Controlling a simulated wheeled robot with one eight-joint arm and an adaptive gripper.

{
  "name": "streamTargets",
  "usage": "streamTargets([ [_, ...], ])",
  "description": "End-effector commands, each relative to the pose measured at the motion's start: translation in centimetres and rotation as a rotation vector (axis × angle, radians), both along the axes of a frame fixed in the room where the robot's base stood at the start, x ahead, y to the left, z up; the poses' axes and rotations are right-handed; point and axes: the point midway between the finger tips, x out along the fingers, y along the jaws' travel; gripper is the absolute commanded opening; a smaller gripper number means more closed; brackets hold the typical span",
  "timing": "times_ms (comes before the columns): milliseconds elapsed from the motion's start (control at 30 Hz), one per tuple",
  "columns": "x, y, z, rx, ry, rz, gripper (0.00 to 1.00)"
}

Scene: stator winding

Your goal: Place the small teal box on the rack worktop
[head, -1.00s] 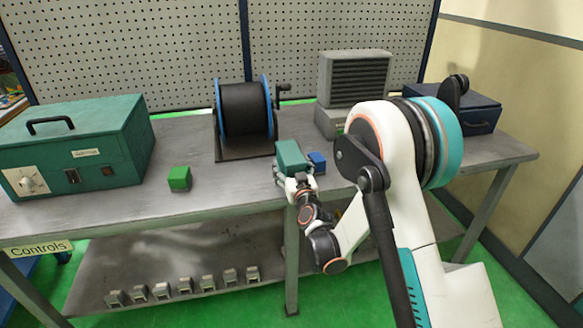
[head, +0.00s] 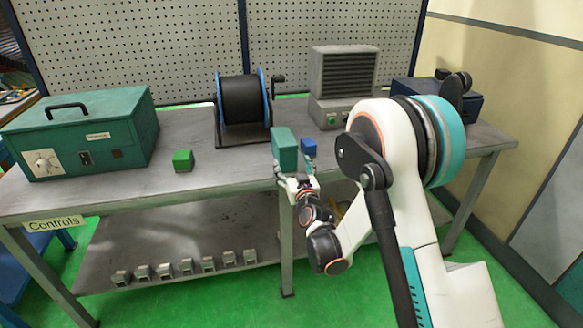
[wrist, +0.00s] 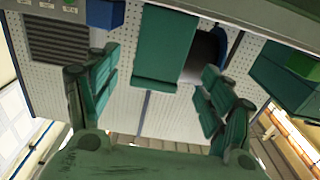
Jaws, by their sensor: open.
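The small teal box (head: 285,148) stands upright at the front of the rack worktop (head: 235,176), right of its middle. Its foot is partly hidden by my gripper (head: 292,176), so contact with the worktop is hard to make out. In the wrist view the teal box (wrist: 165,45) lies ahead of and between the fingers of my gripper (wrist: 158,78). The two fingers are spread, with visible gaps on both sides of the box.
A blue cube (head: 309,147) sits close to the right of the box. A green cube (head: 183,160) and a large teal machine (head: 85,135) are left. A black spool (head: 240,100) and grey vented unit (head: 343,85) stand behind. Worktop between green cube and box is clear.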

Motion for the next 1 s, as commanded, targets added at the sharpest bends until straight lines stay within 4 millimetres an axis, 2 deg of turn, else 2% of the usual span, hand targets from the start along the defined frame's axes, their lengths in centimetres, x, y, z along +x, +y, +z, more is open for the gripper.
streamTargets([
  [333, -0.1, -0.2, 0.5, -0.003, 0.006, 0.001, 0.74],
  [467, -0.7, -0.9, 2.7, -0.012, 0.041, 0.012, 0.74],
  [567, -1.6, -1.8, 5.1, -0.024, 0.089, 0.022, 0.74],
  [767, -4.9, -4.3, 9.5, -0.052, 0.200, 0.035, 0.74],
  [1000, -10.7, -7.7, 13.0, -0.079, 0.345, 0.027, 0.74],
])
